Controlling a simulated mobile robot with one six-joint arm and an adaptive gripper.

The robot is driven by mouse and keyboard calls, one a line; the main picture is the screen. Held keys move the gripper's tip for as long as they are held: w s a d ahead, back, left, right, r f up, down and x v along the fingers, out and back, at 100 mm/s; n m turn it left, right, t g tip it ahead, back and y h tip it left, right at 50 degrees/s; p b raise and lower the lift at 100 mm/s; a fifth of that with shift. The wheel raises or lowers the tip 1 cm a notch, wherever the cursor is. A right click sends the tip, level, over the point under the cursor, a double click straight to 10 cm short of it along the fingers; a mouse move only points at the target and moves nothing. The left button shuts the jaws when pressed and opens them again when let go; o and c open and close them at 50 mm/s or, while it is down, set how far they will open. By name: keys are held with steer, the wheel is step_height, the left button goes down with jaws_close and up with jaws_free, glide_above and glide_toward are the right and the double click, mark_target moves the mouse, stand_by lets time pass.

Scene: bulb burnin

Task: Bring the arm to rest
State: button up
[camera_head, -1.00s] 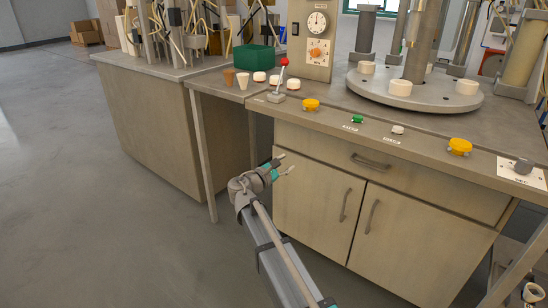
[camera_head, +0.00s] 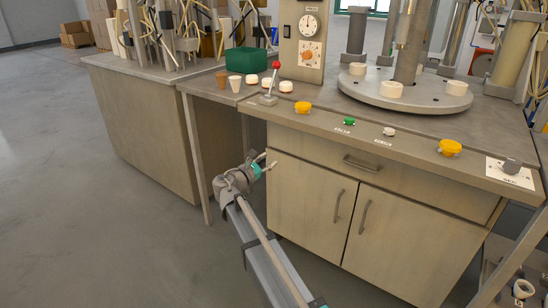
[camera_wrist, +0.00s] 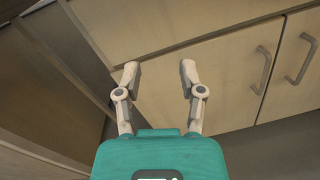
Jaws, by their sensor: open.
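My gripper (camera_head: 264,161) is in front of the workbench's left end, below the bench top and near the cabinet front. In the wrist view my gripper (camera_wrist: 159,75) has its two fingers apart with nothing between them. Behind the fingers are the pale wooden front of the cabinet (camera_wrist: 225,85) and its door handles. No contact between the fingers and the cabinet can be made out.
The bench top holds a red-knobbed lever (camera_head: 270,85), yellow buttons (camera_head: 303,107), a round turntable (camera_head: 430,97), a green bin (camera_head: 245,60) and cups (camera_head: 234,83). A bench leg (camera_head: 196,155) stands left of my gripper. The floor (camera_head: 90,220) at left is clear.

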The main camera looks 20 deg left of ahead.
steer(key=d+f+m+g+h+p, duration=0.1)
steer(key=d+f+m+g, duration=0.3)
steer(key=d, duration=0.7)
steer(key=s+d+f+m+g, duration=0.1)
steer(key=d+f+m+g, duration=0.3)
steer(key=d, duration=0.7)
steer(key=d+f+m+g+h+p, duration=0.1)
steer(key=d+f+m+g, duration=0.1)
steer(key=d+m, duration=0.65)
steer(key=s+d+f+m+g+y+p, duration=0.1)
steer(key=s+d+f+m+g+y, duration=0.25)
steer(key=s+d+m, duration=0.45)
steer(key=s+d+f+m+g+y, duration=0.2)
steer(key=s+d+m+g+y, duration=0.25)
steer(key=s+d, duration=0.75)
step_height(320, 180, up, 38)
steer(key=w+p, duration=0.1)
steer(key=p, duration=3.7)
steer(key=shift+d+f+t, duration=0.2)
steer(key=shift+t, duration=0.1)
